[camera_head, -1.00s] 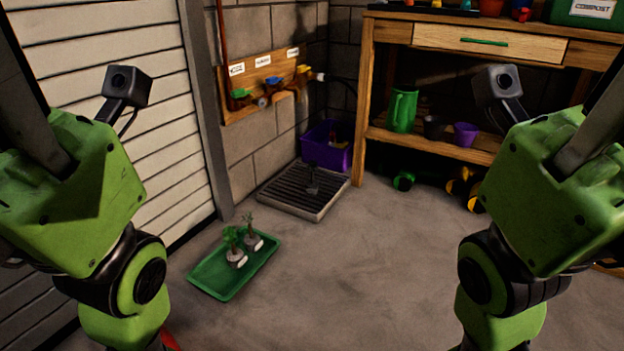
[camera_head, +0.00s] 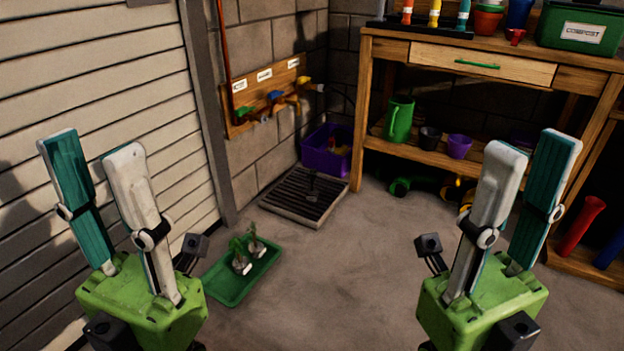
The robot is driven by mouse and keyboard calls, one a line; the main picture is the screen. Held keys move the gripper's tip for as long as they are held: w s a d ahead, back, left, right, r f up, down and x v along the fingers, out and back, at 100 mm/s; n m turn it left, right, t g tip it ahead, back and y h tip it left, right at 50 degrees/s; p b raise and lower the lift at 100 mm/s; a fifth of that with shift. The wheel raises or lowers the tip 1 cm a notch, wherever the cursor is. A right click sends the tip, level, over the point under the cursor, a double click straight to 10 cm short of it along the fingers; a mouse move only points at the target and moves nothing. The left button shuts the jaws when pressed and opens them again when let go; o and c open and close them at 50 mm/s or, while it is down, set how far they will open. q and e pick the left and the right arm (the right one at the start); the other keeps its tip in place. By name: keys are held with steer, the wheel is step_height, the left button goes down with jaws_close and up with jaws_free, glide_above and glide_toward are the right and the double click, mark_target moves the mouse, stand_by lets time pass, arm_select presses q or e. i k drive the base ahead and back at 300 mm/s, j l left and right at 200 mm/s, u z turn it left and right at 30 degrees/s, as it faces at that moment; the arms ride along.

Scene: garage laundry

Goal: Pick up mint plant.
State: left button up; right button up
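Two small potted plants stand on a green tray (camera_head: 232,288) on the floor, left of centre. The left plant (camera_head: 238,251) has fuller green leaves, and the right plant (camera_head: 254,238) is thinner. Each has a white label on its pot; I cannot read the labels or tell for certain which is mint. My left gripper (camera_head: 92,152) is raised at the left with its fingers apart and empty, left of the tray. My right gripper (camera_head: 532,150) is raised at the right with its fingers apart and empty, far from the plants.
A floor drain grate (camera_head: 305,203) lies behind the tray, with a purple bin (camera_head: 325,158) beyond it. A wooden workbench (camera_head: 362,110) stands at the back right. A slatted door (camera_head: 110,90) borders the left. The middle floor is clear.

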mark_target(311, 192)
steer(key=i+l+u, duration=0.1)
steer(key=i+l, duration=0.2)
steer(key=i+l+u, duration=0.1)
steer(key=i+l, duration=0.2)
steer(key=i+l+u, duration=0.1)
steer(key=i+l, duration=0.25)
steer(key=i+l+u, duration=0.15)
steer(key=i+l, duration=0.2)
steer(key=i+l+u, duration=0.1)
steer(key=i+l, duration=0.2)
steer(key=i+l+u, duration=0.1)
steer(key=i+l, duration=0.15)
steer(key=l, duration=0.25)
steer(key=i+l+u, duration=0.1)
steer(key=i+l, duration=0.15)
steer(key=l, duration=0.2)
steer(key=i+l+u, duration=0.1)
steer(key=i+l, duration=0.15)
steer(key=l, duration=0.2)
